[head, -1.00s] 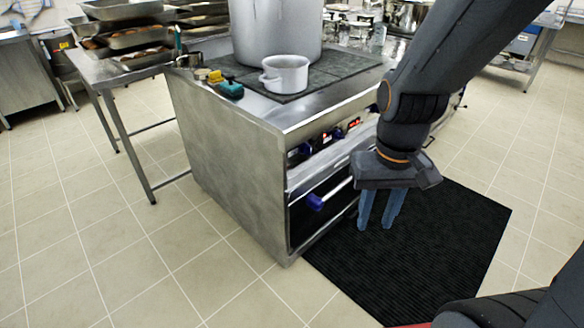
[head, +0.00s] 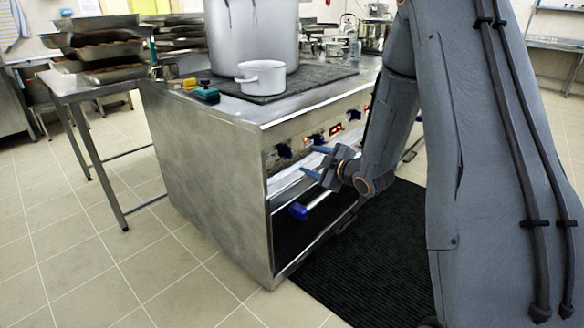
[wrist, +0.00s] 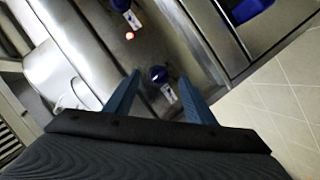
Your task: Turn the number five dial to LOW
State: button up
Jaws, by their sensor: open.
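The stove's front panel carries a row of dark blue dials with small labels beside them, too small to read, so I cannot tell their numbers or settings. In the head view one dial (head: 284,150) is near the panel's left end, and another dial (head: 317,138) is to its right. My gripper (head: 312,161) is open and empty in front of the panel, fingers pointing left toward it. In the wrist view a dial (wrist: 157,74) shows between the two fingertips (wrist: 160,79), with no visible grip on it. Another dial (wrist: 119,4) is near the top edge.
A small pot (head: 261,78) and a large stockpot (head: 252,35) stand on the stove top. A red light (head: 336,129) glows on the panel. A black mat (head: 345,265) lies on the floor.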

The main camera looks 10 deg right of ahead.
aim_at(291, 154)
jog(key=shift+w+a+f+n+t+y+b, duration=0.3)
jog(key=shift+w+a+n+y+b, duration=0.3)
jog(key=shift+w, duration=0.7)
jog(key=shift+w+a+f+n+t+y+b, duration=0.4)
jog(key=shift+w+a+y, duration=0.4)
jog(key=shift+w, duration=0.45)
jog(key=shift+w+a+f+n+t+y+b, duration=0.2)
jog(key=shift+w+a+n+y+b, duration=0.25)
jog(key=shift+w+a, duration=0.65)
jog(key=shift+w+d, duration=0.2)
jog(key=shift+d, duration=0.05)
jog(key=c, duration=1)
jog(key=shift+c, duration=0.2)
